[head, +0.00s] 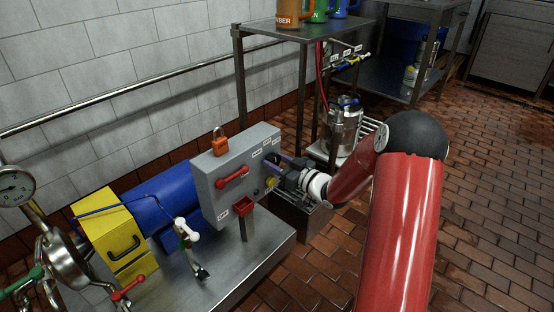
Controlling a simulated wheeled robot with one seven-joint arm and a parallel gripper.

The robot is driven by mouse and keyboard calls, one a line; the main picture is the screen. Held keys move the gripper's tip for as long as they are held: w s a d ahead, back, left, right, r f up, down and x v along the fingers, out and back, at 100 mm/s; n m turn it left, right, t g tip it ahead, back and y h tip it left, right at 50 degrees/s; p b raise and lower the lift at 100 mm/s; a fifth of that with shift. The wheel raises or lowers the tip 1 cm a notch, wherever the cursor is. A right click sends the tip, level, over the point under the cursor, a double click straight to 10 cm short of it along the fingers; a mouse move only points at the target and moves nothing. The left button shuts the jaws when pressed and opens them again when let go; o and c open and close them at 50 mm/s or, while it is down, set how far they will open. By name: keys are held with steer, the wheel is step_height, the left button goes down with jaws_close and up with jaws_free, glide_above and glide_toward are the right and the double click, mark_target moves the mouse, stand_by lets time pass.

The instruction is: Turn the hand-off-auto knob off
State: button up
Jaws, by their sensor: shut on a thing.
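The grey control box (208,187) stands upright on a post over a steel base, with several small white labels on its face. The hand-off-auto knob is at the box's right side, mostly hidden by my gripper (276,170). My gripper reaches in from the right and is shut on the knob. The knob's pointer direction cannot be made out. A small yellow round part (271,184) shows just below the fingers. A red lever handle (232,177) is on the box face to the left of my gripper.
An orange padlock (219,145) is on top of the box. A blue motor (160,205) and a yellow guard (108,228) are at left. A steel rack (241,75) with a metal canister (343,130) stands behind. The brick-tiled floor at right is open.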

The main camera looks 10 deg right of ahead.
steer(key=shift+m+p, duration=0.35)
steer(key=shift+m, duration=0.55)
steer(key=o, duration=1)
steer(key=shift+c, duration=0.2)
steer(key=shift+d, duration=0.1)
steer(key=v, duration=0.7)
steer(key=shift+s+d, duration=0.2)
steer(key=shift+s, duration=0.1)
